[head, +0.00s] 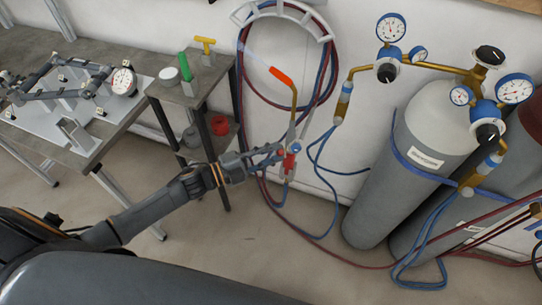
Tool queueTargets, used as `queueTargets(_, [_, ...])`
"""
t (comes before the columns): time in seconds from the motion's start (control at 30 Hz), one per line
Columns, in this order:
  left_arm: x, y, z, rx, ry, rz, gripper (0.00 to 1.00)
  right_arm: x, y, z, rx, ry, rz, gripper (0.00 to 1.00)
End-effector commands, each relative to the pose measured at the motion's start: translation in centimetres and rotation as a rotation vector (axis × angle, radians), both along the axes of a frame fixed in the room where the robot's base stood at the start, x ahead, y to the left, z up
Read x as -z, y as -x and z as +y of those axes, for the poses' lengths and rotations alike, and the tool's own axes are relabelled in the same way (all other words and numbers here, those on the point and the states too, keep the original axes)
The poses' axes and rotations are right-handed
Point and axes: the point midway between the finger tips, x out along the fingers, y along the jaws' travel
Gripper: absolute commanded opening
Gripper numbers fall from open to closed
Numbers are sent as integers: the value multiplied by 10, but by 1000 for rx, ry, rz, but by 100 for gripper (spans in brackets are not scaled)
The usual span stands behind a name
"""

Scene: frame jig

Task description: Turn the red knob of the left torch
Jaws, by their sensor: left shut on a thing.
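A torch (294,112) hangs upright by the wall, with a bent brass tube and an orange-red tip (281,75). A faint pale streak shows off the tip to the upper left. Red and blue parts (289,164) sit at the torch's lower body. My left gripper (272,154) reaches in from the left and is shut at the red knob on the torch's left side. My right gripper is not in view.
Two grey gas cylinders (412,165) with gauges stand at the right. Blue and red hoses (325,180) hang around the torch and cross the floor. A small shelf stand (205,85) and a jig table (75,145) are at the left.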

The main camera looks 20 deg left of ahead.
Motion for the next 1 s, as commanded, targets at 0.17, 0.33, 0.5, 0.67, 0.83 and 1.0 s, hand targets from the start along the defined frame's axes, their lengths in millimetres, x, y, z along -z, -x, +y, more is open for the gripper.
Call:
queueTargets(0.17, [3,0,0,0,-104,-108,0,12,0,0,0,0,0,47])
queueTargets(0.33, [2,0,0,-1,-186,-191,0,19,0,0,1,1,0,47])
queueTargets(0.5, [2,0,0,0,-243,-250,0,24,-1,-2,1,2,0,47])
queueTargets(0.67, [1,0,0,0,-275,-283,0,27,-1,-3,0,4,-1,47])
queueTargets(0.83, [1,0,0,1,-291,-299,0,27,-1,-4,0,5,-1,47])
queueTargets(1.0, [0,0,0,0,-293,-300,0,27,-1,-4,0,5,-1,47])
